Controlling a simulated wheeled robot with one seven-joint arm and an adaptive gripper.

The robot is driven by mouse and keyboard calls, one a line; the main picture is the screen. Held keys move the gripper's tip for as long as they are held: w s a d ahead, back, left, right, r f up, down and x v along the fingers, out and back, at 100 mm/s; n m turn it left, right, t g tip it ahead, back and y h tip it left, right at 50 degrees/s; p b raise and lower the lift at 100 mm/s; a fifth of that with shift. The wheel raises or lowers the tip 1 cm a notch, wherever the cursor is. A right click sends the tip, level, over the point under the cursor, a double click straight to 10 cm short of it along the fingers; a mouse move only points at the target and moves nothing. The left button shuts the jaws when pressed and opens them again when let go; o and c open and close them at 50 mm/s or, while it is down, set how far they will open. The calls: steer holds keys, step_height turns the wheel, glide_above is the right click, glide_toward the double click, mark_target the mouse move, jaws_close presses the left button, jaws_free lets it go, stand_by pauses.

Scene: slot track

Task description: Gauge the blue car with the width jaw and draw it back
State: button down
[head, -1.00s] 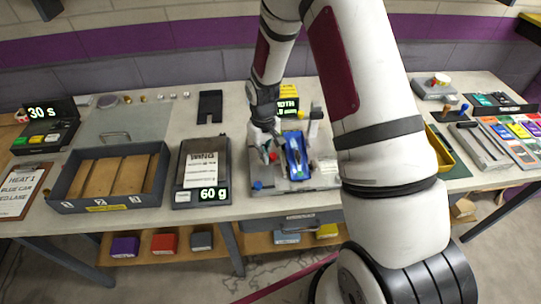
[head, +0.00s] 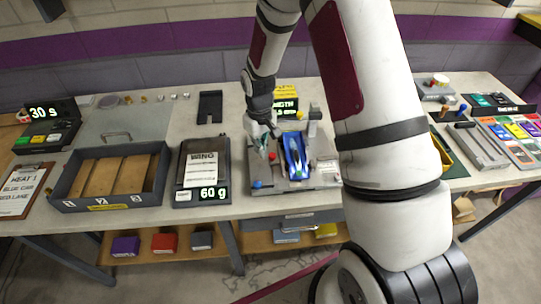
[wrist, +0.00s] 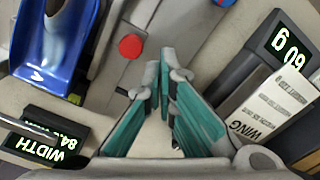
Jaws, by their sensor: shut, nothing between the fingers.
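The blue car (head: 293,158) sits on the grey gauge station (head: 318,180), its nose toward the front of the bench. In the wrist view, part of the blue car (wrist: 58,40) shows at the upper left. A red knob (wrist: 130,46) stands beside the car, apart from my fingertips; it also shows in the head view (head: 272,156). The WIDTH display (wrist: 45,138) is lit with digits beginning 84, partly cut off. My gripper (wrist: 163,80) is shut and empty, left of the car in the head view (head: 267,140). How close the width jaw is to the car is unclear.
A scale (head: 201,170) reading 60 g stands left of the station. A yellow bin (head: 443,155) stands right, partly behind my arm. A blue knob (head: 257,184) is at the station's front left.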

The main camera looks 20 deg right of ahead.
step_height(320, 180, up, 5)
steer(key=shift+r+p, duration=0.1)
steer(key=shift+p, duration=0.4)
stand_by(1.2)
steer(key=s+a+r+m+t+b, duration=0.1)
steer(key=s+r, duration=0.3)
steer(key=r, duration=0.6)
steer(key=s+r+t, duration=0.2)
steer(key=s+r, duration=0.1)
steer(key=r, duration=0.8)
steer(key=s+r+t, duration=0.1)
steer(key=s+r, duration=0.1)
steer(key=s, duration=0.3)
steer(key=s+a+r+m+b, duration=0.1)
steer(key=s+r, duration=0.2)
steer(key=s, duration=0.3)
steer(key=s+r+t, duration=0.1)
steer(key=s+r, duration=0.1)
steer(key=s, duration=0.4)
steer(key=shift+a+r+t, duration=0.2)
steer(key=shift+a+t, duration=0.1)
steer(key=shift+a, duration=0.1)
steer(key=shift+s, duration=0.1)
